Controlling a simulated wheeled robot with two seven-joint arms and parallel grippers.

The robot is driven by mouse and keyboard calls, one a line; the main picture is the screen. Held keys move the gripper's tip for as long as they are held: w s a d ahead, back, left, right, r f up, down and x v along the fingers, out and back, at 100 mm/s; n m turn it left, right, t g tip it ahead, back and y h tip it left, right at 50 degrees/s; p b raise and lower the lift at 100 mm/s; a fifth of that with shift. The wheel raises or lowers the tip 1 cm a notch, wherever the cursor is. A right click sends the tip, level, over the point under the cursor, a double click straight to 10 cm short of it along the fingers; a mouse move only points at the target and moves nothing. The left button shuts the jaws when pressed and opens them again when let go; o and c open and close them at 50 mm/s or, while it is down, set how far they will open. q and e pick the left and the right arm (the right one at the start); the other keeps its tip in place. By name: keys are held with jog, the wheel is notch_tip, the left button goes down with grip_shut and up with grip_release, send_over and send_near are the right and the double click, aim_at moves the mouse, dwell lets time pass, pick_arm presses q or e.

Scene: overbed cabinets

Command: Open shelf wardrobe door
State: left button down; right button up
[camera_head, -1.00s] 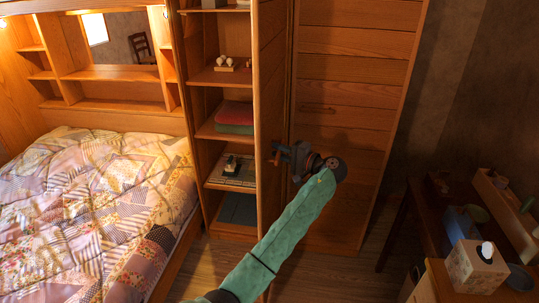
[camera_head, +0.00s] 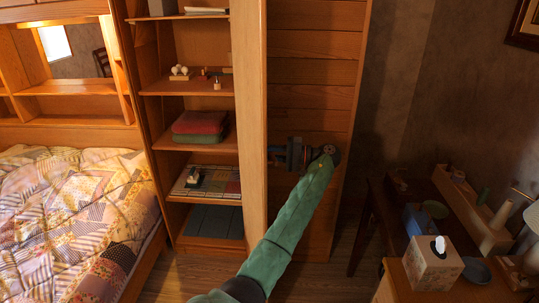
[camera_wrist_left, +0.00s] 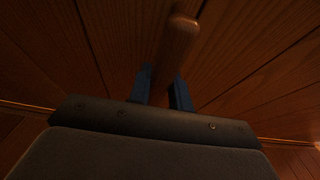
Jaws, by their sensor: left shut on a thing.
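The shelf wardrobe door (camera_head: 250,100) stands open and shows nearly edge-on in the head view, its wood edge toward me. The shelves (camera_head: 190,145) to its left are exposed. My left gripper (camera_head: 274,154) reaches to the right-hand side of the door. In the left wrist view, its two blue fingers (camera_wrist_left: 163,84) are shut around a rounded wooden handle (camera_wrist_left: 178,40) on the planked door face. The handle is hidden by the gripper in the head view. My right gripper is in neither view.
A closed planked wooden panel (camera_head: 315,75) stands right of the door, behind my arm. A quilted bed (camera_head: 70,220) is at the left. A desk with a tissue box (camera_head: 434,265) is at the right. Some wood floor shows below.

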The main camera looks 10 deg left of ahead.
pick_arm(q)
jog(key=c, duration=1.3)
grip_release()
jog(key=shift+a, duration=0.15)
jog(key=d, duration=0.2)
jog(key=d+b, duration=0.1)
jog(key=d, duration=0.4)
jog(key=shift+w+d, duration=0.25)
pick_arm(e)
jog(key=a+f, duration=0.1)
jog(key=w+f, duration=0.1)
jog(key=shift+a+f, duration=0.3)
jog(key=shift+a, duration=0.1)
